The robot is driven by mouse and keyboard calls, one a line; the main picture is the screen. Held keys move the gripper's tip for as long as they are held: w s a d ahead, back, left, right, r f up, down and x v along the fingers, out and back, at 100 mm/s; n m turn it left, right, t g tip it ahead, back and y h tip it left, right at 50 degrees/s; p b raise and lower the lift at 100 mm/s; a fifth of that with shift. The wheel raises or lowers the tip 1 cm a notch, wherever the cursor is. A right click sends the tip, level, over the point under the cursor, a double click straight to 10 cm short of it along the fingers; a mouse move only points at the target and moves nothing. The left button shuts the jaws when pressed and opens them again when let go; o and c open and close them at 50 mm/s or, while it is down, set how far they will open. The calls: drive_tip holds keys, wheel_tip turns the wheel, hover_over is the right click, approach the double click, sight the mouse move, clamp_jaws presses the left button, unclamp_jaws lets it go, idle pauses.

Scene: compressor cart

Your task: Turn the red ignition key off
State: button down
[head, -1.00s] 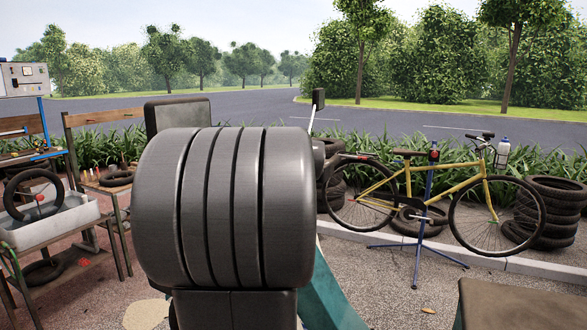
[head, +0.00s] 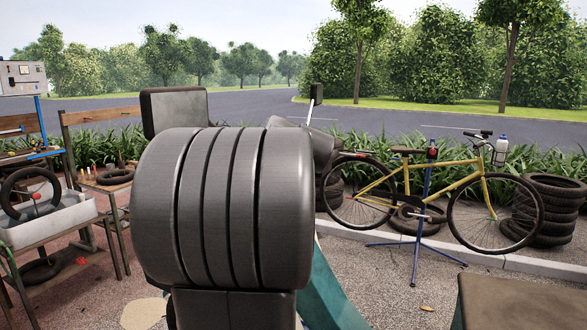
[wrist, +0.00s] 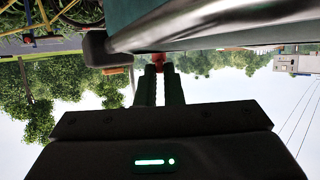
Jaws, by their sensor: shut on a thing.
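In the wrist view, which is upside down, the two fingers of my gripper (wrist: 158,75) are shut on the red ignition key (wrist: 158,61). Only a small red part of the key shows at the fingertips. Its angle cannot be read. A teal body with a rounded metal edge, seemingly the compressor cart (wrist: 225,22), lies close by the fingertips. In the head view, a teal panel (head: 338,295) shows at the lower middle. The key and my gripper are hidden there behind large dark ribbed and boxy parts.
A workbench with a white basin (head: 55,222) and tyres stands at the left. A yellow bicycle (head: 455,180) is on a blue repair stand at the right, near a tyre stack (head: 550,215). A dark flat surface (head: 520,303) is at lower right. Paved ground lies between.

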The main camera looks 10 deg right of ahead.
drive_tip(key=shift+d+f+n+g+y+b, duration=0.15)
drive_tip(key=shift+d+n+y+b, duration=0.15)
drive_tip(key=shift+n+y+b, duration=0.75)
drive_tip(key=shift+d+f+n+g+y+b, duration=0.2)
drive_tip(key=shift+n+y+b, duration=0.4)
drive_tip(key=shift+b, duration=0.8)
drive_tip(key=shift+w+d+r+n+g+y+b, duration=0.15)
drive_tip(key=shift+n+y+b, duration=0.15)
drive_tip(key=shift+y, duration=0.25)
drive_tip(key=shift+d+r+n+g+y+b, duration=0.1)
drive_tip(key=shift+n+y+b, duration=0.05)
drive_tip(key=shift+n+y, duration=0.3)
drive_tip(key=n+y, duration=0.1)
drive_tip(key=n+g+y+p, duration=0.1)
drive_tip(key=n+g+y, duration=0.1)
drive_tip(key=shift+w+d+r+y+p, duration=0.25)
drive_tip(key=shift+d+y+p, duration=0.05)
drive_tip(key=shift+y+p, duration=0.05)
drive_tip(key=shift+w+d+f+n+g+y+p, duration=0.1)
drive_tip(key=shift+w+n+g+y+p, duration=0.1)
drive_tip(key=shift+n+g+y+p, duration=0.85)
drive_tip(key=shift+n+g, duration=0.55)
drive_tip(key=shift+n, duration=0.1)
drive_tip(key=shift+f, duration=0.1)
drive_tip(key=c, duration=1.6)
unclamp_jaws()
drive_tip(key=shift+o, duration=0.2)
